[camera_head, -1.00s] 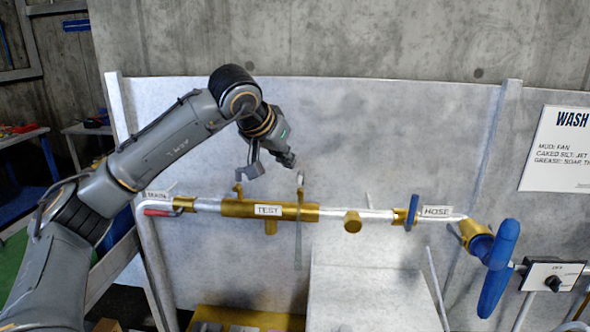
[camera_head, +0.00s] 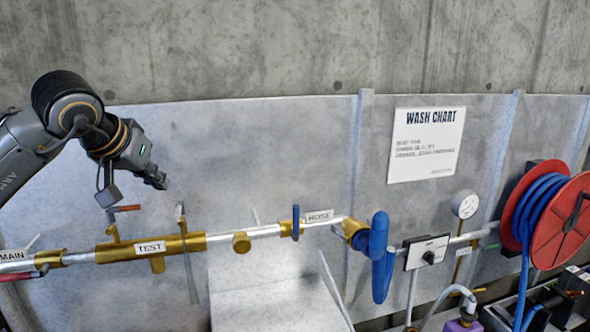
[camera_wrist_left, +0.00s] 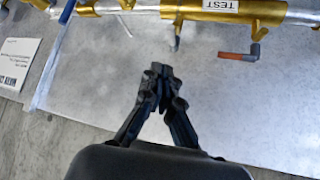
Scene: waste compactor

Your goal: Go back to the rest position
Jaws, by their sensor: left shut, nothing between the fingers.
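My left gripper (camera_head: 152,179) is at the left of the head view, in front of the grey panel and a little above the brass pipe section marked TEST (camera_head: 150,247). In the left wrist view its fingers (camera_wrist_left: 158,82) are together with nothing between them, and they touch nothing. The TEST section (camera_wrist_left: 228,10) crosses the top of that view. A small valve with a red-orange handle (camera_wrist_left: 238,56) stands beside the fingers, apart from them; it also shows in the head view (camera_head: 124,208). My right gripper is in neither view.
The pipe runs along the panel past a label HOSE (camera_head: 319,216) to a blue-handled part (camera_head: 380,258). A switch box (camera_head: 427,252), a gauge (camera_head: 465,204) and a red hose reel (camera_head: 562,222) are at right. A wash chart (camera_head: 426,145) hangs above. Room before the upper panel is free.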

